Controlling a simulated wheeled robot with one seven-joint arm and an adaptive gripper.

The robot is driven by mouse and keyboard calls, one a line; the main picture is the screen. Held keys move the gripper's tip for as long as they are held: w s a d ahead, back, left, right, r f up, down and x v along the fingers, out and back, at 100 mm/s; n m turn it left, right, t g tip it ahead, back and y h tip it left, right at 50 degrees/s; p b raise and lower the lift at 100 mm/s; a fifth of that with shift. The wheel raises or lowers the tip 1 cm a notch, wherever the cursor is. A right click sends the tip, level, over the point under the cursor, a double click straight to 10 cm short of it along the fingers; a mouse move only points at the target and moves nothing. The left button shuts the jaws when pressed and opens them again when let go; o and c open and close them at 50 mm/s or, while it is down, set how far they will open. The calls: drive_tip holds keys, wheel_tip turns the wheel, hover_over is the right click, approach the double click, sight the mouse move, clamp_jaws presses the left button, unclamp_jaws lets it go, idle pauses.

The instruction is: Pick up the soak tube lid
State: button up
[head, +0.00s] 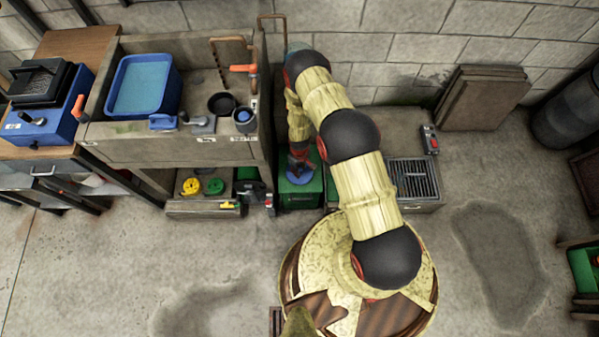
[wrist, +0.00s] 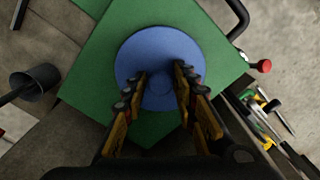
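A flat, round blue disc (wrist: 128,62), which looks like the soak tube lid, lies over a green box top (wrist: 88,82) in the wrist view. In the head view the blue disc (head: 301,175) shows on the green box (head: 299,196), beside the bench. My gripper (wrist: 161,72) is over the disc's middle, its two fingers apart. A small round raised part seems to show between the fingers; I cannot tell whether they touch it. In the head view my gripper (head: 298,159) is partly hidden by my arm, just above the disc.
A bench with a blue basin (head: 143,88) stands at left, with a dark round pan (head: 222,103) and a small cup (head: 244,118). A grated unit (head: 413,178) is right of the box. A red-knobbed lever (wrist: 262,66) and loose tools (wrist: 268,118) lie close to the box.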

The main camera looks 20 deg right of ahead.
drive_tip(key=shift+s, duration=0.1)
clamp_jaws()
drive_tip(key=shift+f, duration=0.1)
